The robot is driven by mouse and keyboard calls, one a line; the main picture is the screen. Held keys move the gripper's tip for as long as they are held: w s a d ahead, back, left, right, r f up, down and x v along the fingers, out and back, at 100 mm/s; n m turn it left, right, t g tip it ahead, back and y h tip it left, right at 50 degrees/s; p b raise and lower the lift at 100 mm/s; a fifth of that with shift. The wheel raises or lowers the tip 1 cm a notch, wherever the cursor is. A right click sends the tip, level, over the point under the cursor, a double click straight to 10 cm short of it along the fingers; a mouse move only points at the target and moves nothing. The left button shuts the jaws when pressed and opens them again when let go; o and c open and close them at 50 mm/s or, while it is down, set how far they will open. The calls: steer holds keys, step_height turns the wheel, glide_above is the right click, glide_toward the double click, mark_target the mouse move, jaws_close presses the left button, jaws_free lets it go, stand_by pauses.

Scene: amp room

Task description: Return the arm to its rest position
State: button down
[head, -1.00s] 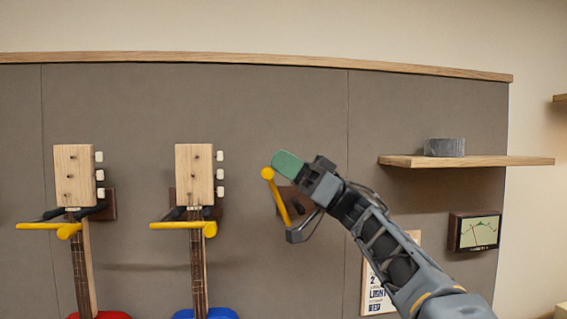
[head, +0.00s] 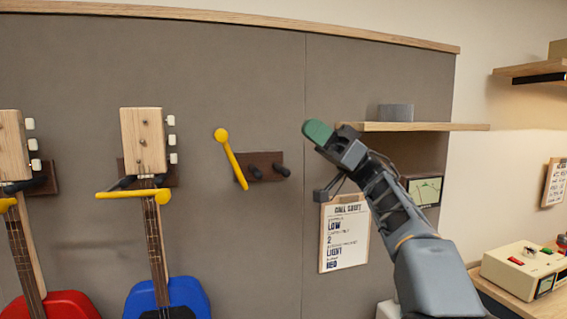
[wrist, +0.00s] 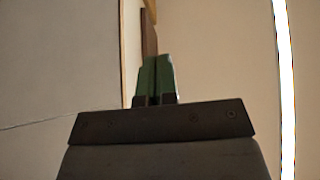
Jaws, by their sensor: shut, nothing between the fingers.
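My gripper (head: 318,131) is raised in front of the grey wall panel, to the right of the empty wall hanger (head: 262,166) and left of the shelf. Its green fingers are shut with nothing between them; they also show close together in the wrist view (wrist: 154,78). My arm reaches up from the lower right and covers part of the shelf and meter. The hanger's yellow bar (head: 234,166) hangs steeply tilted, apart from my gripper.
A red guitar (head: 68,306) and a blue guitar (head: 185,296) hang at left, with yellow bars across their necks. A call sheet (head: 344,238) and a meter (head: 425,191) are near my arm. A cream device (head: 522,268) stands lower right.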

steer(key=w+d+f+m+t+h, duration=0.1)
steer(key=w+d+m+t+h, duration=0.15)
steer(key=m+t+h, duration=0.65)
steer(key=w+d+f+m+t+h, duration=0.1)
steer(key=w+d+m+t+h, duration=0.2)
steer(key=m+t, duration=1.05)
step_height(320, 180, down, 16)
steer(key=d+m+h, duration=0.2)
steer(key=d+h, duration=0.1)
steer(key=h, duration=1)
steer(key=s+a+f+n+g, duration=0.1)
steer(key=s+f+n+g, duration=0.1)
steer(key=s+f+g, duration=0.5)
steer(key=s+a+f+n+g, duration=0.1)
steer(key=s+f+n+g, duration=0.2)
steer(key=s+f+g, duration=0.5)
steer(key=s+f, duration=0.4)
steer(key=f, duration=0.3)
steer(key=s+f, duration=0.4)
steer(key=f, duration=0.3)
steer(key=shift+a, duration=0.3)
steer(key=shift+d, duration=0.1)
